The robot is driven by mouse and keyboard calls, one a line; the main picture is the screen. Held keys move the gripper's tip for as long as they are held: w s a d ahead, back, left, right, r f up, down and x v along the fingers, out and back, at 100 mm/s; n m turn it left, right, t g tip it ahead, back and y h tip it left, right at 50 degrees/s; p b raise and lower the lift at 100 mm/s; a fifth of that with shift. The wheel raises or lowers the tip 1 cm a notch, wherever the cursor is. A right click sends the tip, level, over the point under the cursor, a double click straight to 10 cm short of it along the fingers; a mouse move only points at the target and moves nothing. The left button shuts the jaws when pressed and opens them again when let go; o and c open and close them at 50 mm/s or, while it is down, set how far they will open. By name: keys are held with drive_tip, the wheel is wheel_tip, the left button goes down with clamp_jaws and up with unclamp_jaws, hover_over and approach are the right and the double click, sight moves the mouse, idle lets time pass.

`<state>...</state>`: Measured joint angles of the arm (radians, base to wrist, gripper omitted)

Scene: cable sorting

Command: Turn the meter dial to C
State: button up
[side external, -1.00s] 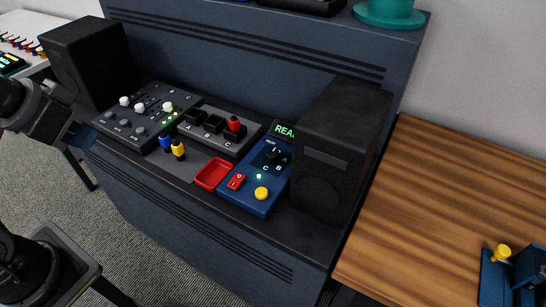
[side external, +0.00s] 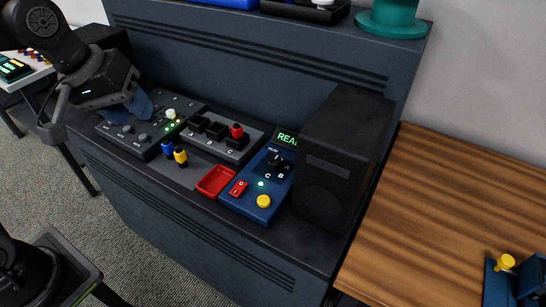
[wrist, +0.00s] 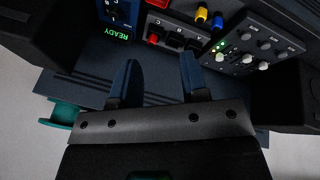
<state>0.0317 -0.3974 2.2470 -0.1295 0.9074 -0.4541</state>
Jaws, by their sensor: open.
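The blue meter (side external: 258,190) stands on the console shelf, left of the right-hand black speaker. Its black dial (side external: 274,160) sits below the green display, with letters A, B and C around its right and lower sides. Which letter the dial points to is too small to tell. In the wrist view the meter (wrist: 116,22) is upside down at the top edge, cut off, with READY lit. My gripper (side external: 138,108) is over the grey slider panel, left of the meter and apart from it. Its blue fingers stand open and empty in the wrist view (wrist: 157,62).
The grey slider panel (side external: 150,125) and a box with a red plug (side external: 236,132) lie left of the meter. A red tray (side external: 215,181) and blue and yellow plugs (side external: 180,156) are in front. The black speaker (side external: 338,160) rises close on the meter's right.

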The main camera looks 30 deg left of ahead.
drive_tip(key=o, duration=0.4)
drive_tip(key=w+d+n, duration=0.1)
drive_tip(key=w+n, duration=0.1)
drive_tip(key=w, duration=0.1)
drive_tip(key=w+d+f+n+g+h, duration=0.1)
drive_tip(key=w+n, duration=0.1)
drive_tip(key=w, duration=0.1)
drive_tip(key=w+d+f+n, duration=0.1)
drive_tip(key=w+n, duration=0.1)
drive_tip(key=w, duration=0.2)
drive_tip(key=shift+d, duration=0.3)
drive_tip(key=shift+c, duration=0.2)
drive_tip(key=n+g+h, duration=0.2)
drive_tip(key=n, duration=0.6)
approach(274, 159)
drive_tip(key=shift+n, duration=0.3)
drive_tip(key=x, duration=0.9)
drive_tip(key=shift+d+f, duration=0.1)
drive_tip(key=shift+f, duration=0.1)
drive_tip(key=c, duration=0.9)
